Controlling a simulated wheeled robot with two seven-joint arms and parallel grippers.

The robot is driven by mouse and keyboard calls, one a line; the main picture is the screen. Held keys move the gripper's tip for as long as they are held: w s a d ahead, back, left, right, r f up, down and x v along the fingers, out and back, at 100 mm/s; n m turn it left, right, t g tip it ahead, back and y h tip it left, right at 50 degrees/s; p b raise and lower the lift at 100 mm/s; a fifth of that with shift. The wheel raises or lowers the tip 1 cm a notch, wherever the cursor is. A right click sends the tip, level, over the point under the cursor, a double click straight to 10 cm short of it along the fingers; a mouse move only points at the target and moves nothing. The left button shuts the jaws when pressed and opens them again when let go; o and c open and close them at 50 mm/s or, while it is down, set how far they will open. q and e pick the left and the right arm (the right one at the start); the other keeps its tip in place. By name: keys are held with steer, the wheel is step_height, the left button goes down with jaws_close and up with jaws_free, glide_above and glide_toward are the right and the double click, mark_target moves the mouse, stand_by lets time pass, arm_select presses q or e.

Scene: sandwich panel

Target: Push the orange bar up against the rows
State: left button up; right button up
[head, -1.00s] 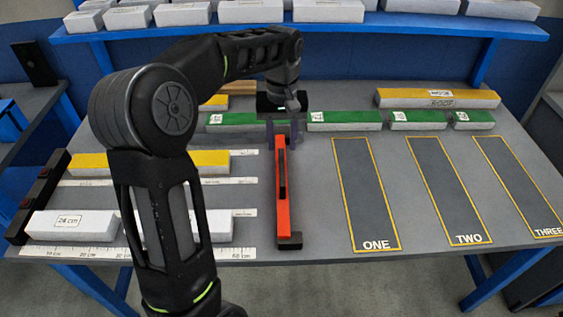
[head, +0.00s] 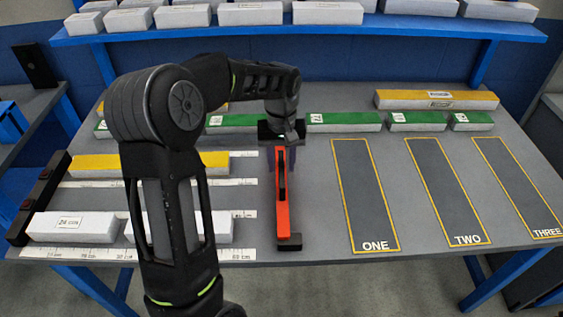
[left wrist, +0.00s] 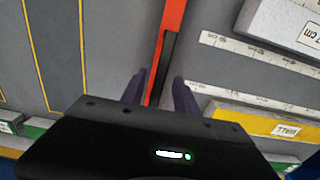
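The orange bar (head: 282,210) lies lengthwise on the table, just right of the rows, with a dark handle strip along it and a black foot at its near end. It also shows in the left wrist view (left wrist: 171,22). My left gripper (head: 281,160) is over its far part. Its dark fingers (left wrist: 160,92) are apart, with the bar running between them and a gap visible. The rows hold a yellow-topped panel (head: 95,165) and white panels (head: 72,227) beside white rulers (head: 240,254). My arm hides part of the rows. My right gripper is out of view.
A black end stop (head: 38,200) stands left of the rows. Green-topped panels (head: 343,122) and a long yellow-topped panel (head: 437,100) lie at the back. Outlined areas ONE (head: 365,195), TWO and THREE on the right are empty. A shelf (head: 300,34) with white blocks stands behind.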

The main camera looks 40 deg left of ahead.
arm_select(q)
steer(key=shift+f, duration=0.3)
jaws_close()
stand_by(1.3)
